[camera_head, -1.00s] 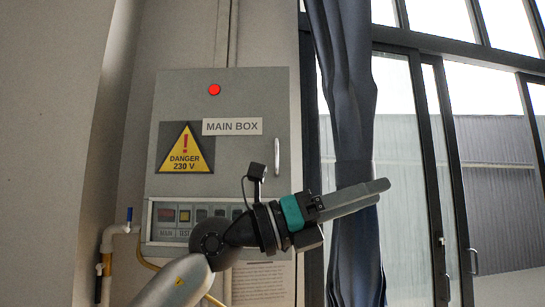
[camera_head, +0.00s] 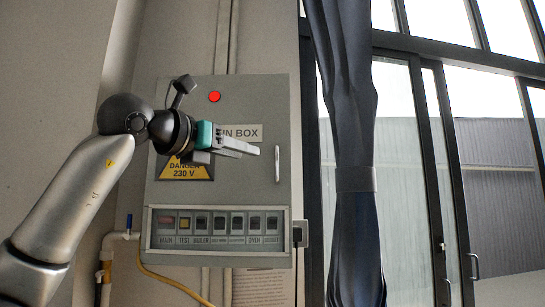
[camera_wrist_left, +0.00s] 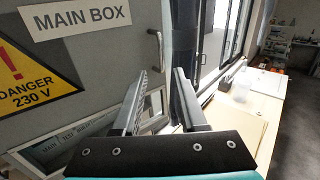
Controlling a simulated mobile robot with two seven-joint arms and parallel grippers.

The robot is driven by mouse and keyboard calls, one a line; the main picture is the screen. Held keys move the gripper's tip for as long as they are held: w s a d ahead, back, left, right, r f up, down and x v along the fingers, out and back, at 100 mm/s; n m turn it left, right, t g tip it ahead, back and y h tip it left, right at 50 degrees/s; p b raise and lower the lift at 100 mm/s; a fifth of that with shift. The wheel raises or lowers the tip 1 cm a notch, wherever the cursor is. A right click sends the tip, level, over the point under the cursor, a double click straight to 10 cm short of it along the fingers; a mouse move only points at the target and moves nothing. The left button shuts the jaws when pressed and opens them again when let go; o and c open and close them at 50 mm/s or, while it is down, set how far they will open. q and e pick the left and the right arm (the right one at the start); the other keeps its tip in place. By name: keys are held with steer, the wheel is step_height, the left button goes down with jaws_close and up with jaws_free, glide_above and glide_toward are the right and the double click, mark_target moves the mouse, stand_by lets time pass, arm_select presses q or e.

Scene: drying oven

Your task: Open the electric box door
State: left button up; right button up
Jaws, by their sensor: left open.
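The grey electric box door (camera_head: 235,185) is closed flat against the box on the wall. Its silver vertical handle (camera_head: 277,165) is at the door's right side; the handle also shows in the left wrist view (camera_wrist_left: 155,50). My left gripper (camera_head: 255,151) is in front of the door, just left of the handle and pointing right, apart from it. In the left wrist view its two fingers (camera_wrist_left: 160,95) are spread with nothing between them. My arm hides part of the MAIN BOX label and the yellow danger sign (camera_head: 185,172). My right gripper is not in view.
A switch panel (camera_head: 217,226) with several switches is at the box's bottom. A red lamp (camera_head: 214,96) is near its top. A dark curtain (camera_head: 350,150) hangs to the right, beside glass doors. A pipe (camera_head: 112,245) runs at lower left. A table (camera_wrist_left: 245,110) shows in the wrist view.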

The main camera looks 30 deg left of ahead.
arm_select(q)
steer(key=p, duration=0.4)
glide_toward(272, 160)
steer(key=w+d, duration=0.1)
steer(key=w, duration=0.1)
steer(key=w+d, duration=0.2)
steer(key=w, duration=0.1)
steer(key=shift+w+d+f, duration=0.35)
steer(key=shift+d+f, duration=0.05)
jaws_close()
stand_by(0.6)
